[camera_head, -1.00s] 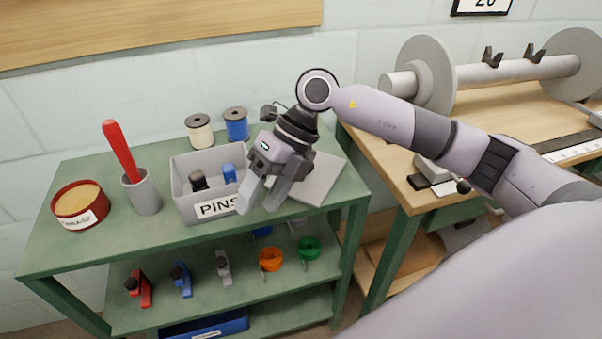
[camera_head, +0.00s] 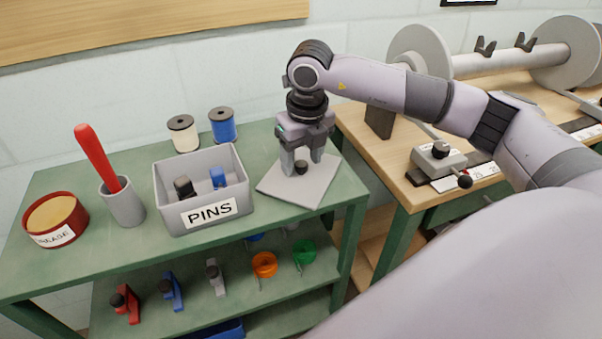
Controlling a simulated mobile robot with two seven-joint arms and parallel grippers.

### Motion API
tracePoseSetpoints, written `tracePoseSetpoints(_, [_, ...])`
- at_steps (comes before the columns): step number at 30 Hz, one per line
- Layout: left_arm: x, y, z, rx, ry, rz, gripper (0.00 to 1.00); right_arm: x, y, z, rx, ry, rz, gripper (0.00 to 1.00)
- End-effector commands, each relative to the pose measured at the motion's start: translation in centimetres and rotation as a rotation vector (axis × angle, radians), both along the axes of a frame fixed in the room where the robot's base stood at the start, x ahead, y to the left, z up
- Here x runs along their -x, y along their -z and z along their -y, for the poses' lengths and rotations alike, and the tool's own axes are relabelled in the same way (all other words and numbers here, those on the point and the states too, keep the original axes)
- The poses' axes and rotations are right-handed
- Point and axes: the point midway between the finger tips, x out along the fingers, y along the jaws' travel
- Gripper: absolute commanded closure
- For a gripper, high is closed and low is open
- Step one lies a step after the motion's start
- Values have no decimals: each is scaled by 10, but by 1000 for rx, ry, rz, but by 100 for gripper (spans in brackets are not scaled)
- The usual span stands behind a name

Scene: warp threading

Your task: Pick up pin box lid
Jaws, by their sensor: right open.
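The pin box lid (camera_head: 290,191) is a flat grey square plate with a small dark knob (camera_head: 301,168) at its middle. It lies on the green shelf top, to the right of the pin box. My right gripper (camera_head: 302,170) points down over the lid, open, with one finger on each side of the knob. I cannot tell whether the fingers touch it. The open grey pin box (camera_head: 165,209) carries a PINS label and holds a black and a blue piece. My left gripper is not in view.
A red grease tin (camera_head: 56,219) and a grey cup (camera_head: 124,205) with a red-handled tool stand at the left. White (camera_head: 183,133) and blue (camera_head: 222,125) spools stand behind the box. A wooden workbench (camera_head: 400,190) is at the right. Small coloured tools lie on the lower shelf.

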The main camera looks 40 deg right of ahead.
Motion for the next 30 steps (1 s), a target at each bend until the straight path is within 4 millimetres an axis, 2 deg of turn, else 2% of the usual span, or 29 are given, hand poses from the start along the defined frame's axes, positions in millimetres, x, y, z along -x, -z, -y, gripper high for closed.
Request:
tracePoseSetpoints(8, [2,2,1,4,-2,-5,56,0,5,0,-1,-2,-1,42])
tracePoseSetpoints(13, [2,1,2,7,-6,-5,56,0,5,0,-1,-2,0,94])
tracePoseSetpoints(14, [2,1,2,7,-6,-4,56,0,5,0,-1,-2,-1,100])
tracePoseSetpoints(23, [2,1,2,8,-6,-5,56,-1,3,0,-2,-2,1,100])
tracePoseSetpoints(30, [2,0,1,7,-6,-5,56,-1,-16,-1,-3,-2,3,100])
